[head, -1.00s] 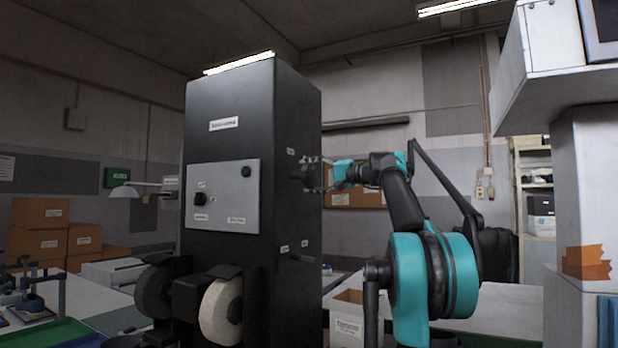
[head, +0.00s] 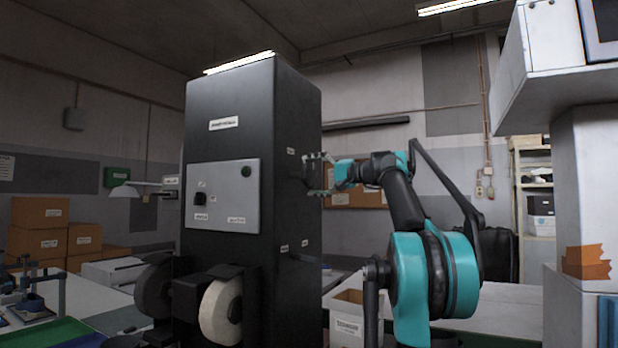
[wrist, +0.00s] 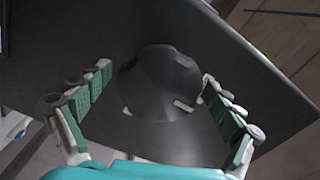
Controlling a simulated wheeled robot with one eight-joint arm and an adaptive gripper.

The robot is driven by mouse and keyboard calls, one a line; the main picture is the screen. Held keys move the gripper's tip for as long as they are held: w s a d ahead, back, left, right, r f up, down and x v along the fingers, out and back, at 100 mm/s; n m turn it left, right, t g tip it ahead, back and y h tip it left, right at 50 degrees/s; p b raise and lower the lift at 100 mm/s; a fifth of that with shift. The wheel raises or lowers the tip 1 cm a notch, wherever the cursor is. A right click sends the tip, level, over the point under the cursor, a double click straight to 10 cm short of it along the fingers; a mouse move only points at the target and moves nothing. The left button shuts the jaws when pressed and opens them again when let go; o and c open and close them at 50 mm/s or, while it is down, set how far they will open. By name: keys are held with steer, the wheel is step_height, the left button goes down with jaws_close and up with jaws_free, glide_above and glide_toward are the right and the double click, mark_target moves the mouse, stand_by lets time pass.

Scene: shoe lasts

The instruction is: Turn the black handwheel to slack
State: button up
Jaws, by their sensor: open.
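The black handwheel (head: 297,169) is on the right side face of the tall black machine cabinet (head: 225,105). In the wrist view the handwheel (wrist: 158,85) is a dark lobed knob with small pale patches along its lower edge. My gripper (head: 312,174) faces that side, just right of the wheel. In the wrist view my gripper (wrist: 158,80) is open, with one green-padded finger at each side of the wheel. Gaps show between fingers and wheel, and nothing is held. The labels near the wheel are too small to read.
A grey control panel (head: 225,197) with a black knob is on the cabinet front. A white labelled box (head: 347,318) stands beneath my arm. A large white machine (head: 587,150) stands at the right.

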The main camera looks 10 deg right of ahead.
steer(key=v, duration=1.1)
steer(key=shift+s+d, duration=0.2)
steer(key=shift+d, duration=0.1)
steer(key=s+a+f+g+h, duration=0.2)
steer(key=s+a+f, duration=0.1)
steer(key=f, duration=1)
steer(key=s+a+f+n+g+h, duration=0.1)
steer(key=s+a+f+h, duration=0.15)
steer(key=f, duration=0.95)
steer(key=s+a+f+g+h, duration=0.2)
steer(key=a+f, duration=0.2)
steer(key=f, duration=0.9)
steer(key=s+d+f+h, duration=0.1)
steer(key=s+f+h, duration=0.1)
steer(key=s+f, duration=0.6)
steer(key=s+d+f+n+g+h, duration=0.1)
steer(key=s+f+h, duration=0.2)
steer(key=s+f, duration=0.6)
steer(key=s+d+f+n+h, duration=0.1)
steer(key=s+f, duration=0.7)
steer(key=f, duration=0.8)
steer(key=shift+s+d+f+h, duration=0.35)
steer(key=shift+d+h, duration=0.2)
steer(key=shift+h, duration=0.5)
